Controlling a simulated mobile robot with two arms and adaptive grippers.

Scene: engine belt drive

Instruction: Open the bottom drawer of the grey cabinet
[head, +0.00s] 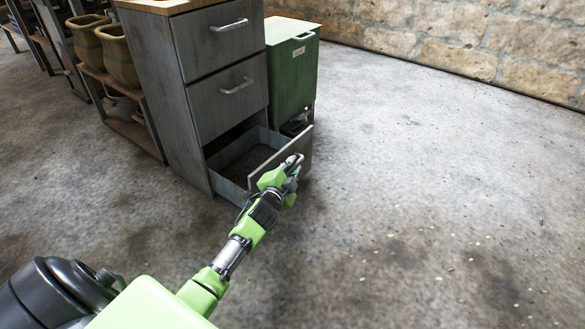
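The grey cabinet (189,95) stands upper left of centre with its drawers facing right and toward me. Its bottom drawer (233,180) is pulled out, and part of its inside shows; I see nothing lying in it. The upper drawer (222,38) and the middle drawer (229,101) are shut, each with a pale bar handle. My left gripper (293,166) is at the bottom drawer's front panel, over where its handle is. The fingers are small and partly hidden by the wrist, so their grip on the handle is unclear. My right gripper is out of view.
A green cabinet (291,75) stands just behind the grey one. To the left, a low wooden rack (133,130) carries clay-coloured pots (119,55). A stone wall (480,45) runs along the back. The concrete floor (430,190) to the right is clear.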

